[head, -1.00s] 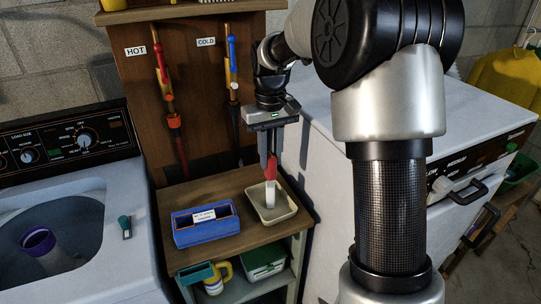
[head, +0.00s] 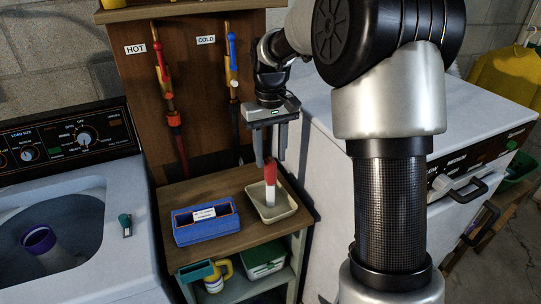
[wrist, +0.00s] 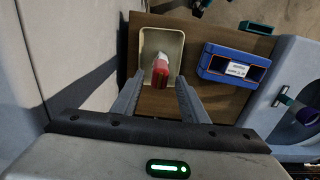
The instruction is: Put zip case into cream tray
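A red-and-white upright item, which I take for the zip case (head: 270,187), stands inside the cream tray (head: 286,211) on the wooden stand top. Its red end is up and its white end is down in the tray. My gripper (head: 270,152) is open above it, with the fingers apart on either side and not visibly touching it. In the wrist view the zip case (wrist: 160,73) lies between the open fingertips, within the outline of the cream tray (wrist: 177,44).
A blue box (head: 206,228) with a white label stands left of the tray. A washer (head: 75,205) with its tub open is at left, and a white appliance (head: 325,175) stands close on the right. Hot and cold pipes run up the board behind.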

